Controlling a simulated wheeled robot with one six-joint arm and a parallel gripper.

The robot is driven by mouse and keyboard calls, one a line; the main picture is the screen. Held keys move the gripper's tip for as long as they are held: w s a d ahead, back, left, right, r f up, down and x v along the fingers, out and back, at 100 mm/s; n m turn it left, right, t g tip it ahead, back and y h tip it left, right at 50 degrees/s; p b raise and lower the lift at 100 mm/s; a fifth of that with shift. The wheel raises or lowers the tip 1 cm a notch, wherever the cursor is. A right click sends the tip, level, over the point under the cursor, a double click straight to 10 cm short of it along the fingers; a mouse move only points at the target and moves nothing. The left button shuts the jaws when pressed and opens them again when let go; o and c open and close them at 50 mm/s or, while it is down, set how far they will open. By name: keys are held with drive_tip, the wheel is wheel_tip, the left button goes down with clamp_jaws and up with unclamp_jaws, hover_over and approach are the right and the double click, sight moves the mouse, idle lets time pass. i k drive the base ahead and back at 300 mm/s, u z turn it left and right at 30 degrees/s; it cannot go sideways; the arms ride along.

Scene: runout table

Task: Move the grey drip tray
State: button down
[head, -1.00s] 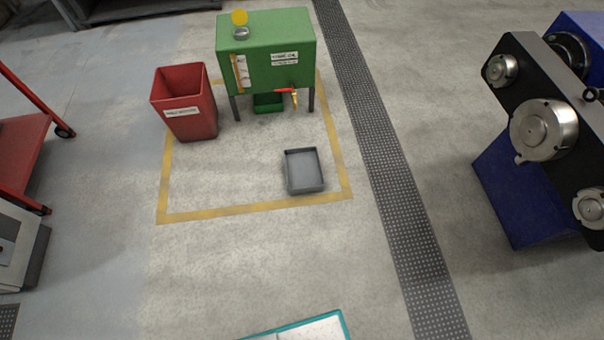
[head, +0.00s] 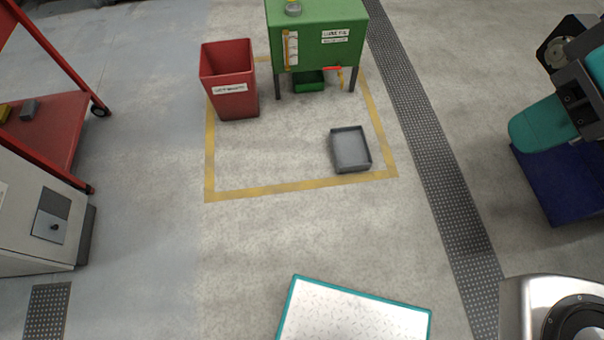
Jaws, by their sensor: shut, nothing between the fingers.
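The grey drip tray (head: 351,150) is a shallow, empty, open-topped rectangle. It lies flat on the concrete floor, inside the right front corner of a yellow-lined area. My gripper (head: 577,103) shows in part at the right picture edge, as dark and teal parts, in front of the blue machine. It is shut and empty, well apart from the tray. The rest of it is cut off by the edge.
A green tank (head: 318,35) on legs stands behind the tray, a small green tray (head: 309,82) beneath it. A red bin (head: 229,80) stands to the left. Farther left are a red cart (head: 45,135) and a pale cabinet (head: 35,225). A blue machine (head: 565,185) stands right. Floor before the tray is clear.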

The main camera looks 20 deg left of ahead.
sight(350, 148)
drive_tip(key=u, duration=0.25)
drive_tip(key=i, duration=1)
